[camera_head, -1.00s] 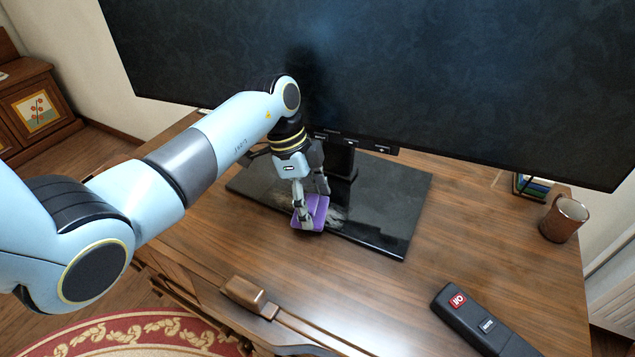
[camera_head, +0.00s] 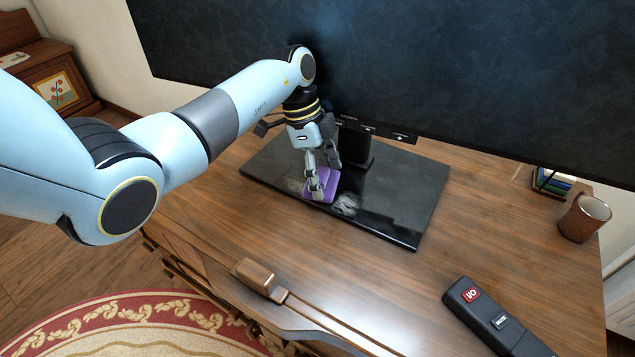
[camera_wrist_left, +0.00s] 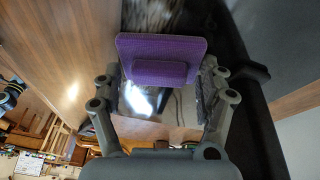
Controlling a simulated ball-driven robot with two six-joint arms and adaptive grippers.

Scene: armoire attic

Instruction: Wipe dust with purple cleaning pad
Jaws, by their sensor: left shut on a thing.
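The purple cleaning pad (camera_head: 319,191) is held in my left gripper (camera_head: 322,176), low over the black glossy base (camera_head: 400,205) of the large screen. In the left wrist view the pad (camera_wrist_left: 160,55) sits between the two fingers of the gripper (camera_wrist_left: 160,90). I cannot tell for sure whether the pad touches the base. A pale grey dust patch (camera_head: 346,204) shows on the base just right of the pad. My right gripper is not in view.
The large dark screen (camera_head: 400,70) stands over the back of the wooden desk (camera_head: 400,275). A brown mug (camera_head: 585,218) and small books (camera_head: 553,183) are at the right. A black remote-like device (camera_head: 492,318) and a wooden-handled object (camera_head: 300,305) lie at the front.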

